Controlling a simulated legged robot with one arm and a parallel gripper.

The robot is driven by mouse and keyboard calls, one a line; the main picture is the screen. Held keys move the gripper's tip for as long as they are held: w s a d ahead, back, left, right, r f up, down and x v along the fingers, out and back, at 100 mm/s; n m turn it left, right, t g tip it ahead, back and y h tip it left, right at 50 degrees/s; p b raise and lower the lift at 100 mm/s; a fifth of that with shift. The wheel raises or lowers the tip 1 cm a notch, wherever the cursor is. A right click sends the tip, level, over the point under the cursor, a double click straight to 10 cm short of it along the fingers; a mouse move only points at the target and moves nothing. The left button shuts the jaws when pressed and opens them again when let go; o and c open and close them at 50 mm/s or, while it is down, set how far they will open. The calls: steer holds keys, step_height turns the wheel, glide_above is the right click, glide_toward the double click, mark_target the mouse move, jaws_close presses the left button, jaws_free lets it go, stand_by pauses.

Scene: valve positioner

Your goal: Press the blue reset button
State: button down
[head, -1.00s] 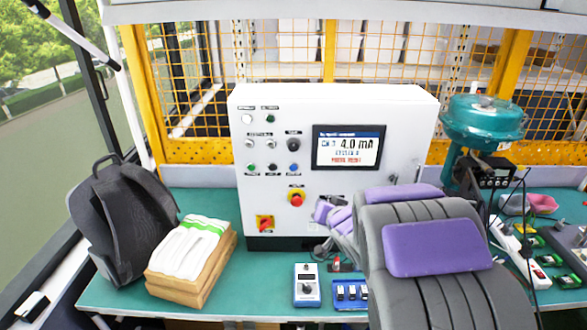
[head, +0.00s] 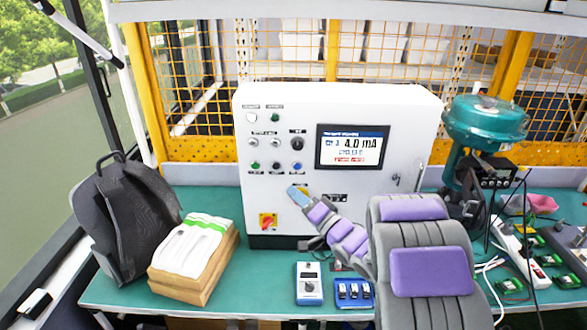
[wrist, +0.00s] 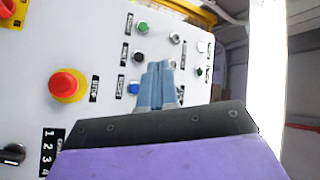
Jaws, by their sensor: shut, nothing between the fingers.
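The blue reset button (head: 297,166) is on the white control panel (head: 410,115), at the right end of the lower button row. In the wrist view the blue button (wrist: 134,89) shows just left of my fingers. My gripper (head: 298,194) is in front of the panel, below the blue button in the head view, over the red emergency stop. In the wrist view my gripper (wrist: 160,66) has its blue-grey fingers together with nothing between them. I cannot tell how far the tips are from the panel; no contact with the blue button shows.
The red stop button on its yellow base (wrist: 66,85) shows in the wrist view. Green, black and white controls crowd the panel. A display (head: 350,147) reads 4.0 mA.

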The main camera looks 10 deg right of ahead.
steer(key=p, duration=0.2)
glide_toward(297, 166)
steer(key=shift+w+a+r, duration=0.6)
steer(key=shift+w+a, duration=1.3)
steer(key=shift+a, duration=0.9)
steer(key=shift+d, duration=0.3)
steer(key=shift+a, duration=0.15)
steer(key=shift+w+r+p, duration=0.1)
steer(key=shift+w+p, duration=0.6)
steer(key=shift+p, duration=0.55)
steer(key=shift+s, duration=0.8)
